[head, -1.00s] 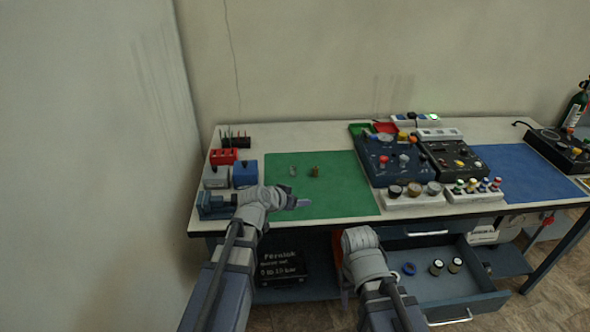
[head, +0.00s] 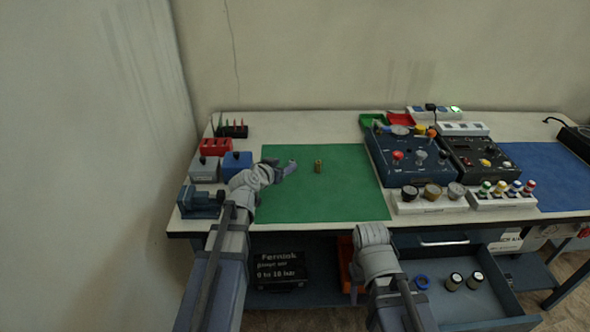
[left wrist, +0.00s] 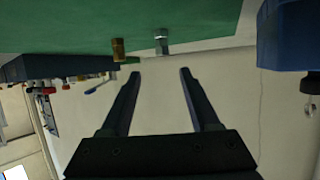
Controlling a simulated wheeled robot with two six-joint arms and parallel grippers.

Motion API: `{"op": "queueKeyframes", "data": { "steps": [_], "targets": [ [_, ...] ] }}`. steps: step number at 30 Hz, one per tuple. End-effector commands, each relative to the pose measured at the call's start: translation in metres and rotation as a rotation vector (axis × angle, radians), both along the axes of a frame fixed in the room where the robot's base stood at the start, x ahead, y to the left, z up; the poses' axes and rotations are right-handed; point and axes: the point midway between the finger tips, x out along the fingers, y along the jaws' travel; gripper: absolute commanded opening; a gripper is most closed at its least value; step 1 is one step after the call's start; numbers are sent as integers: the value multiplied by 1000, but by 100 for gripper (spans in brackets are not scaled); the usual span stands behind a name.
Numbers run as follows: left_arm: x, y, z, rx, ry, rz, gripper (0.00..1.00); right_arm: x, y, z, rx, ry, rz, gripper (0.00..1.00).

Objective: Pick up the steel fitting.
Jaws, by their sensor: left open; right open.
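The steel fitting (left wrist: 161,41) stands on the green mat (left wrist: 200,15) in the left wrist view, just beyond the fingertips and between their lines. In the head view it is mostly hidden at the tip of my left gripper (head: 290,167). My left gripper, also in the left wrist view (left wrist: 158,72), is open, with nothing between its fingers. A brass fitting (head: 319,166) stands on the mat to the right of the gripper; it also shows in the left wrist view (left wrist: 118,50). My right arm is low in front of the bench; its fingers are hidden.
A blue box (head: 237,162) and a small vise (head: 200,202) stand left of the mat. An open drawer (head: 465,290) juts out below. The mat's front is clear.

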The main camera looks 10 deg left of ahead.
Motion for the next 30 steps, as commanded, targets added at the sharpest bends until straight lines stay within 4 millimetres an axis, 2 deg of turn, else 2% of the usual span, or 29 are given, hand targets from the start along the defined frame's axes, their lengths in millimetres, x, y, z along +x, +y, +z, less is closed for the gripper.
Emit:
{"op": "queueKeyframes", "data": {
  "steps": [1,3,10,17,25,30],
  "targets": [
    [0,0,-9,0,0,0,62,0,0,-9,0,0,0,55],
    [0,0,-14,0,0,0,62,0,0,-14,0,0,0,55],
    [2,0,-14,0,0,0,62,0,0,-14,0,0,0,55],
    [23,-3,-24,1,1,0,62,0,0,-24,0,0,0,55],
    [32,-4,-26,0,1,0,62,0,0,-25,0,0,0,55],
    [55,-4,-33,0,0,-1,62,0,0,-33,0,0,0,55]
  ]
}}
